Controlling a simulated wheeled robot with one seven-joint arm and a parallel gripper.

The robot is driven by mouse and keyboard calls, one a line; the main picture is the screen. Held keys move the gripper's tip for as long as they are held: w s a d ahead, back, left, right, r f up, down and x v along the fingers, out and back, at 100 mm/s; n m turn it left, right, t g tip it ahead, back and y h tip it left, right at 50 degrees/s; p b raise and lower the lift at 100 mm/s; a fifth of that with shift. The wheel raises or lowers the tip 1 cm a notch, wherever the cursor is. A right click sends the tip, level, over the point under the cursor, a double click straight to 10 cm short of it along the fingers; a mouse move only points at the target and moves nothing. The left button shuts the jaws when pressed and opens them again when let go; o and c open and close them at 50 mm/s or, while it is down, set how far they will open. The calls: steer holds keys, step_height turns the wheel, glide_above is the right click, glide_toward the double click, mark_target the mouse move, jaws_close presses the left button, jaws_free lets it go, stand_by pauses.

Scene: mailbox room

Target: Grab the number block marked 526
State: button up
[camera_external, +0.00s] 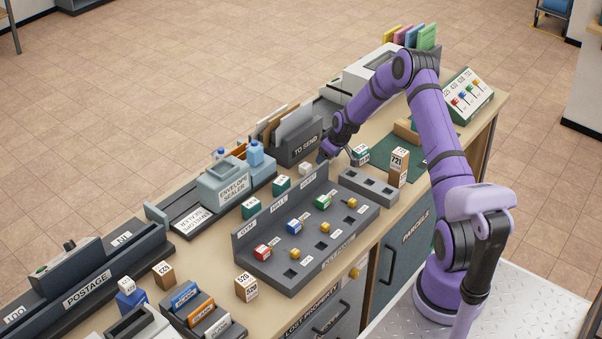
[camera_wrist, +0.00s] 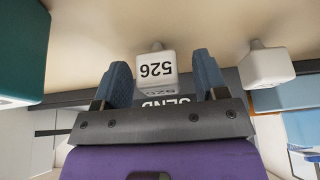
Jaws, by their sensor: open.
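The block marked 526 (camera_wrist: 155,69) is white with a small knob and a dark number that reads upside down in the wrist view. It sits between the two fingertips of my gripper (camera_wrist: 159,80), with a gap on each side. My gripper is open and has not closed on it. In the external view my gripper (camera_external: 336,155) is low over the counter, beside the TO SEND holder. A small pale block (camera_external: 305,169) stands left of it there; its number is too small to read.
The TO SEND holder (camera_external: 300,146) is close behind. A teal block (camera_external: 361,154) and a brown 721 block (camera_external: 398,166) stand to the right. A grey sorting board (camera_external: 270,263) with coloured blocks lies in front. Another white block (camera_wrist: 265,66) is near on the wrist view's right.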

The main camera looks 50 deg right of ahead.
steer(key=shift+c, duration=0.2)
steer(key=c, duration=1)
steer(key=shift+o, duration=0.2)
